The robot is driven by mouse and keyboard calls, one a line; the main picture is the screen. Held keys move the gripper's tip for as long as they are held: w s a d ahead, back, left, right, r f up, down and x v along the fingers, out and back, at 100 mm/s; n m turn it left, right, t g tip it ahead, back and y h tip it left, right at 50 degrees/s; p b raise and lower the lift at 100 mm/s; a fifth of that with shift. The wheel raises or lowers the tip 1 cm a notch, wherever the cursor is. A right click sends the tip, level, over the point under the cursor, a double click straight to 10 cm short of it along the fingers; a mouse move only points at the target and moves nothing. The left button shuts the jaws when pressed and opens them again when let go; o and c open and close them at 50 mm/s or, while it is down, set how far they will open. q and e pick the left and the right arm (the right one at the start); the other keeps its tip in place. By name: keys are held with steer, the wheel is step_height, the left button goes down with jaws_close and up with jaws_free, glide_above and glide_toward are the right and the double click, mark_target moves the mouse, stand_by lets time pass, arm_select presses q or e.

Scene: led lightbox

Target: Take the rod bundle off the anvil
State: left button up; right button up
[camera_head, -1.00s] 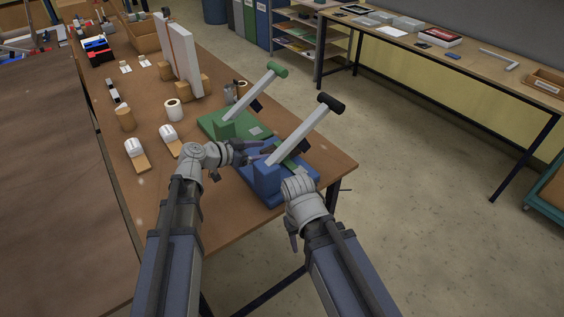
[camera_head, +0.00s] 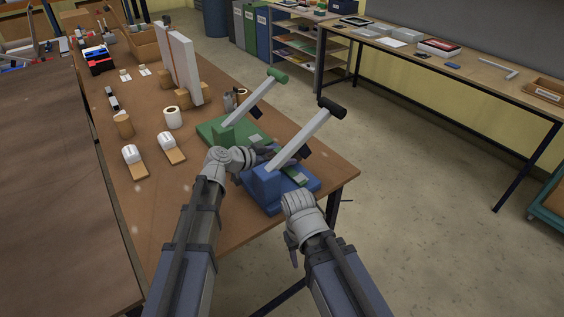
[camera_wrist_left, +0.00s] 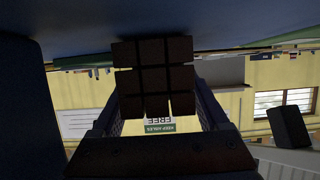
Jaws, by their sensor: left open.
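The rod bundle (camera_wrist_left: 154,78) shows in the left wrist view as a dark block of square rod ends in a grid, close ahead and in line with the gap between the fingers. It touches or nearly touches the dark blue surface above it in that picture; I cannot tell which. My left gripper (camera_head: 268,155) is open, beside the blue press (camera_head: 266,185) under its lever. Its fingers flank the lower part of the bundle in the wrist view (camera_wrist_left: 158,120). In the head view the bundle and anvil cannot be made out clearly. My right gripper (camera_head: 292,250) hangs in front of the press; its fingers are unclear.
A green press (camera_head: 222,133) stands just behind the blue one. White rolls on wooden blocks (camera_head: 134,155) and a tape roll (camera_head: 173,117) lie to the left. The table's right edge is near.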

arm_select(q)
jaws_close()
stand_by(0.5)
